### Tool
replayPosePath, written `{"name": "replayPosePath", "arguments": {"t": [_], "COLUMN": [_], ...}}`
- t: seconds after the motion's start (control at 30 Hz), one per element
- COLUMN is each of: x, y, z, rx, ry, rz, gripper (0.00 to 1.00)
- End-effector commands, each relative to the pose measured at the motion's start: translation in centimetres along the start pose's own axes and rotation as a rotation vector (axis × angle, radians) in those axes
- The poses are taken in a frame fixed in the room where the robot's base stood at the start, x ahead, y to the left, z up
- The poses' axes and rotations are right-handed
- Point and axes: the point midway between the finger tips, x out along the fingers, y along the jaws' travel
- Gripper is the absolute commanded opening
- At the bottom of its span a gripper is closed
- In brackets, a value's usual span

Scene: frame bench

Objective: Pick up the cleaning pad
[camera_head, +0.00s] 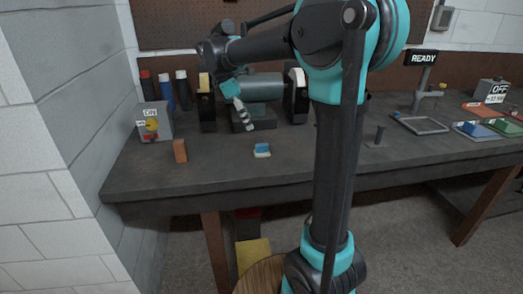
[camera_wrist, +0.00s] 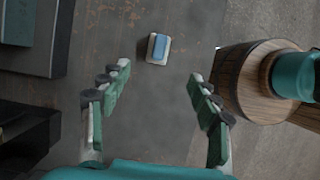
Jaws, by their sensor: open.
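The cleaning pad (camera_head: 262,150) is a small block with a blue top and a whitish base. It lies on the dark bench top near the front edge. In the wrist view the pad (camera_wrist: 159,48) lies beyond my fingertips, close to midway between them. My gripper (camera_wrist: 160,82) is open and empty, with its two fingers spread wide. In the head view my gripper (camera_head: 245,118) hangs above the bench, left of and behind the pad, and does not touch it.
A bench grinder (camera_head: 258,88) stands behind the pad. A brown block (camera_head: 180,151) and a grey switch box (camera_head: 154,121) stand to the left, with several bottles (camera_head: 165,92) behind. A frame (camera_head: 420,125) and coloured trays (camera_head: 475,131) lie right. The bench around the pad is clear.

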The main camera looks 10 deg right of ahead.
Motion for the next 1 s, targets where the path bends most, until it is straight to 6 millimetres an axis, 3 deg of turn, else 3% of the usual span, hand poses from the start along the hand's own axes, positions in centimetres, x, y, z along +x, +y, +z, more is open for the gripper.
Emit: {"name": "replayPosePath", "arguments": {"t": [0.33,0.67,1.0], "x": [6.7,9.3,13.4], "y": [0.0,0.1,0.3], "z": [0.0,0.1,0.3], "rx": [0.004,0.003,0.003], "ry": [0.001,0.001,0.001], "rz": [0.001,0.001,0.001], "gripper": [0.62,0.62,0.62]}}
